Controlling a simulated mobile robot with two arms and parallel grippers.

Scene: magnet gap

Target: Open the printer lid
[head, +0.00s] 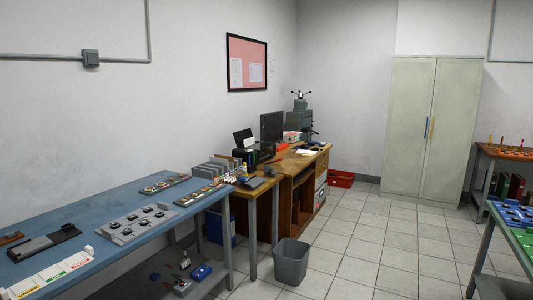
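A small black machine with white paper at its top (246,153), which looks like the printer, stands on the far wooden desk (303,162) against the left wall. A dark upright panel (241,137) rises at its back. It is too small to tell whether this panel is a lid or a paper support. A dark monitor (271,128) stands just to its right. Neither of my grippers is in view.
A long blue workbench (110,200) with parts runs along the left. A grey bin (290,262) stands on the floor at its end. A green-topped table (524,238) is at the right. The tiled floor between is clear, up to a cabinet (432,130).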

